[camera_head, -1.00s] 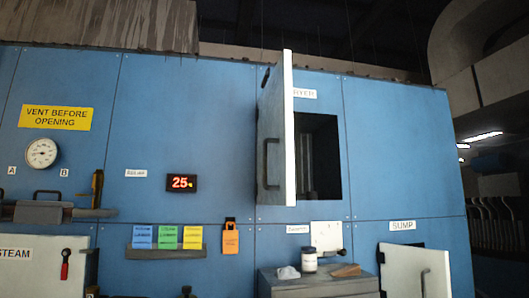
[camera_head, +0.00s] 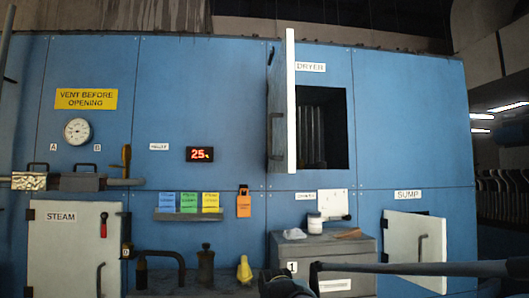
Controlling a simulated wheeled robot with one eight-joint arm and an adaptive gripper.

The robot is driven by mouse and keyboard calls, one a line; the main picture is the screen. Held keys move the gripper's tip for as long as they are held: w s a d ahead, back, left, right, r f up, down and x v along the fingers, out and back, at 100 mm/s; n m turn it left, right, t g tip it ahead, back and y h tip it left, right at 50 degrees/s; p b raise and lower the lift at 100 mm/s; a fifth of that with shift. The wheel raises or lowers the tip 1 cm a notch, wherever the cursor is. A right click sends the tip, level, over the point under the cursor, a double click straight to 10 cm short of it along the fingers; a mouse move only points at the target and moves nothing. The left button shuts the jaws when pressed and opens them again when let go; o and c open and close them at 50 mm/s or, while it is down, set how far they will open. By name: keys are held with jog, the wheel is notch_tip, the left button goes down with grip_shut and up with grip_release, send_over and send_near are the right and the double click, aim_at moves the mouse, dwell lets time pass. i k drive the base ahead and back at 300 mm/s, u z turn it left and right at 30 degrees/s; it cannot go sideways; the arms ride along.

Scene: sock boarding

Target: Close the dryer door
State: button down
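The dryer door (camera_head: 291,110) stands open at the left side of the dryer opening (camera_head: 335,130), under the label DRYER. I see its pale edge nearly end-on. The opening is dark, with upright grey shapes inside. I cannot make out my gripper in the head view. A dark shape at the bottom centre is cut off and unclear.
The sump door (camera_head: 415,250) is ajar at right. The steam door (camera_head: 75,245) is at left. A dark bar (camera_head: 430,268) crosses the lower right foreground.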

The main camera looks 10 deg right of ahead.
aim_at(280, 158)
jog(key=u, duration=0.45)
jog(key=k, duration=1)
jog(key=u, duration=0.6)
jog(key=i, duration=0.7)
jog(key=z, duration=0.2)
